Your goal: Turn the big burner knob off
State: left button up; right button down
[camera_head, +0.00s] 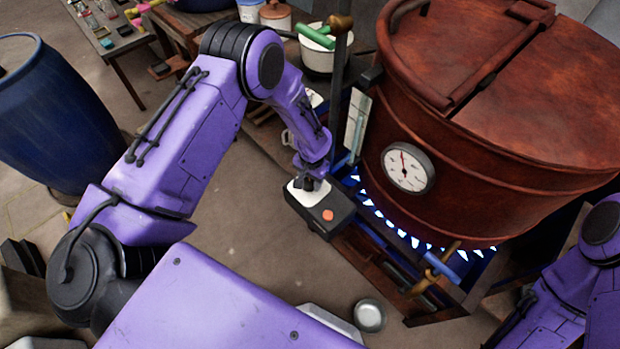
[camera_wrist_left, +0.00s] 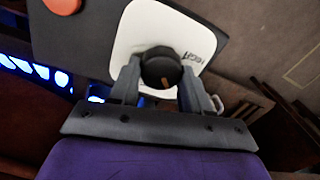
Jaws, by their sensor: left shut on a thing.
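The plate sits on a black control box (camera_head: 322,222) with an orange-red button (camera_head: 328,215). My left gripper (camera_head: 307,183) is down on the plate, and its fingers are shut on the knob from both sides in the left wrist view. The orange mark points toward the gripper's palm there. In the head view the gripper mostly hides the knob. My right gripper does not show, only part of its arm at lower right.
A large copper vat (camera_head: 500,110) with a dial gauge (camera_head: 408,168) stands right of the box, above lit blue burner flames (camera_head: 415,242). A lever valve (camera_head: 440,262) is at the vat's front. A blue barrel (camera_head: 55,120) stands left. Open floor lies between.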

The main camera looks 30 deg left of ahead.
aim_at(310, 183)
pick_arm(q)
jog(key=m, duration=0.4)
jog(key=shift+m, duration=0.3)
jog(key=shift+s+m, duration=0.1)
jog(key=shift+m, duration=2.4)
jog(key=o, duration=1.1)
jog(key=shift+c, duration=0.2)
notch_tip(310, 183, up, 11)
jog(key=shift+s+f, duration=0.2)
jog(key=shift+d, duration=0.1)
